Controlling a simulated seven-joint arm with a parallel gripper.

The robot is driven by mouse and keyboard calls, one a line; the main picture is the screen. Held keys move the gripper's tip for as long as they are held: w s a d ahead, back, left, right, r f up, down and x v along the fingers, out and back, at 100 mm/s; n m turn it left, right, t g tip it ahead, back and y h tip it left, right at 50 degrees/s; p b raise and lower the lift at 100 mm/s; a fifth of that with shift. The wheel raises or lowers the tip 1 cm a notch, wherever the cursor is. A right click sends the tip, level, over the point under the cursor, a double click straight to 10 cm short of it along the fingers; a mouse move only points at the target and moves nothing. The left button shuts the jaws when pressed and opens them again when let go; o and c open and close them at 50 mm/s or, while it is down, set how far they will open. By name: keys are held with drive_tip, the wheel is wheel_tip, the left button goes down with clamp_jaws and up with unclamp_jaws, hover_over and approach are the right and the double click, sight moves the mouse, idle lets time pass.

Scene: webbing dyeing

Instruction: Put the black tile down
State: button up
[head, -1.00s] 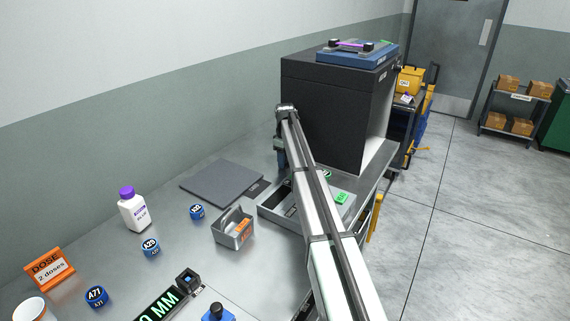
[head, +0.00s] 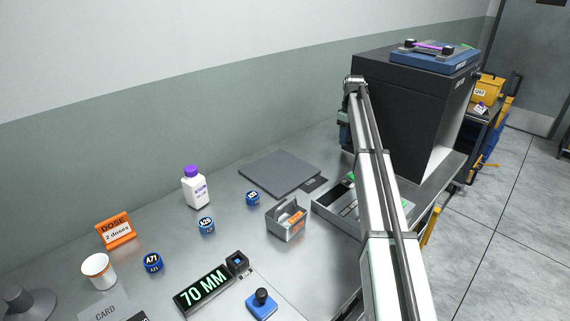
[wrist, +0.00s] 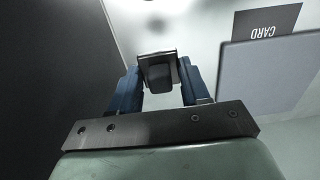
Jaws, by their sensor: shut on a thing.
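My gripper (wrist: 158,85) has two blue fingers shut on a small black tile (wrist: 158,69) with a raised dark grip in its middle, seen in the wrist view. The tile is held above a pale metal worktop and is apart from it. In the head view my gripper (head: 345,133) is beside the left face of a black cabinet, mostly hidden behind my arm, and the tile cannot be made out. A flat grey mat (head: 280,173) lies left of and below the gripper, and it also shows at the right of the wrist view (wrist: 270,75).
The black cabinet (head: 400,105) stands close on the right. A compartmented tray (head: 330,212) lies partly behind my arm. A dark card (wrist: 268,20) lies at the mat's edge. A grey caddy (head: 287,222), blue pots and a white bottle (head: 195,190) stand left. The worktop behind the mat is clear.

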wheel_tip(320, 180, up, 12)
drive_tip(key=s+a+n, duration=0.1)
drive_tip(key=s+a, duration=0.2)
drive_tip(key=a, duration=0.8)
drive_tip(key=s+a+n, duration=0.2)
drive_tip(key=s+a, duration=0.1)
drive_tip(key=a, duration=0.8)
drive_tip(key=s+a+n, duration=0.1)
drive_tip(key=s+a, duration=0.2)
drive_tip(key=a, duration=0.8)
drive_tip(key=n, duration=0.5)
hover_over(156, 221)
drive_tip(key=shift+f, duration=10.7)
drive_tip(key=shift+f, duration=0.1)
drive_tip(key=o, duration=1.1)
drive_tip(key=shift+c, duration=0.2)
